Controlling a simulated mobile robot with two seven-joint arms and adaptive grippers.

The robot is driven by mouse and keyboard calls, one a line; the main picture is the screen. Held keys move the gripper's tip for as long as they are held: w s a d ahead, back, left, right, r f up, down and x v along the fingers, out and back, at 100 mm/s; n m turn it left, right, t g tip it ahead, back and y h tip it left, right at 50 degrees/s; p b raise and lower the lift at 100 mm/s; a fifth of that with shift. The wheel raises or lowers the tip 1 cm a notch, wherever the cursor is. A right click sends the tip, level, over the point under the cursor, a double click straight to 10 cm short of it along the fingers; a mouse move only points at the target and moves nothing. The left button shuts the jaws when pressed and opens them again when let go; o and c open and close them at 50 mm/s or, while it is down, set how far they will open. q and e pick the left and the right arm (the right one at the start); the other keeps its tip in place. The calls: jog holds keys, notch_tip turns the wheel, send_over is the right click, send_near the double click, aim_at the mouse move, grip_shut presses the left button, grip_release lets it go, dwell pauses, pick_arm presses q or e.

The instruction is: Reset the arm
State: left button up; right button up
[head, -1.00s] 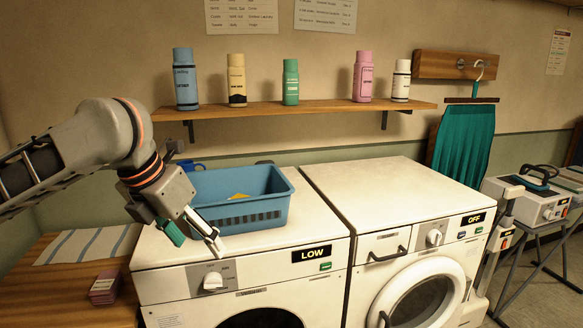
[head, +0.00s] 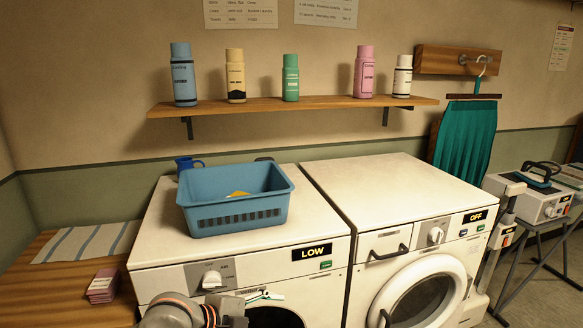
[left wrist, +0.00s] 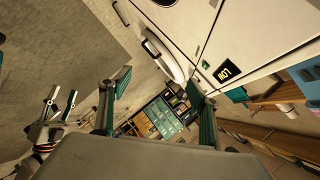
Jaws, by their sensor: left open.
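My left arm is low at the bottom edge of the head view, in front of the left washer (head: 250,235). Its gripper (head: 262,296) is partly cut off or hidden there, with a green and white finger showing against the washer front. In the left wrist view the left gripper (left wrist: 160,95) has its two green fingers wide apart with nothing between them. My right gripper (left wrist: 59,102) shows at the left of the left wrist view, its fingers apart and empty. It is not in the head view.
A blue basket (head: 235,215) with something yellow inside stands on the left washer. The right washer (head: 395,190) has a clear top. A wooden shelf (head: 290,104) holds several bottles. A wooden counter (head: 60,290) with a striped cloth (head: 85,241) is at the left.

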pick_arm(q)
jog(key=s+a+f+n+t+y, duration=0.2)
jog(key=s+a+f+n, duration=0.2)
jog(key=f+n, duration=0.3)
jog(key=s+a+f+n+t+y, duration=0.1)
jog(key=s+a+f+n, duration=0.35)
jog(key=f, duration=0.55)
jog(key=s+a+f+n+y, duration=0.1)
jog(key=s+a+f+n, duration=0.2)
jog(key=s, duration=0.4)
jog(key=s+a+f+n+y, duration=0.2)
jog(key=s+a+f+n, duration=0.2)
jog(key=s+a+f, duration=0.2)
jog(key=shift+s+y, duration=0.3)
jog(key=shift+s, duration=0.45)
